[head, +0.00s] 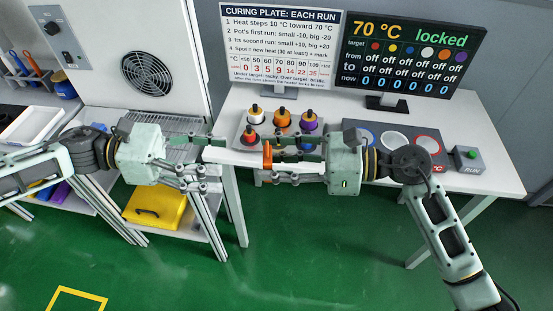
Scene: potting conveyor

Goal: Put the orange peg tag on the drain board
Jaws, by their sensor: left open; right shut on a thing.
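The orange peg tag (267,153) is a small upright orange piece between the fingertips of my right gripper (270,160). My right gripper is shut on it, in front of the near edge of the white table. My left gripper (209,164) is open and empty, just left of the tag, its fingers pointing right. A grey ridged board (184,124), which looks like the drain board, lies on the left bench behind my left gripper. My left gripper and arm hide part of it.
Several potted pieces with coloured bodies, including a purple one (308,121), stand on a grey tray (240,137). A dark plate (365,130) with coloured rings and a RUN button box (470,158) are to the right. A white tray (38,124) is at far left.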

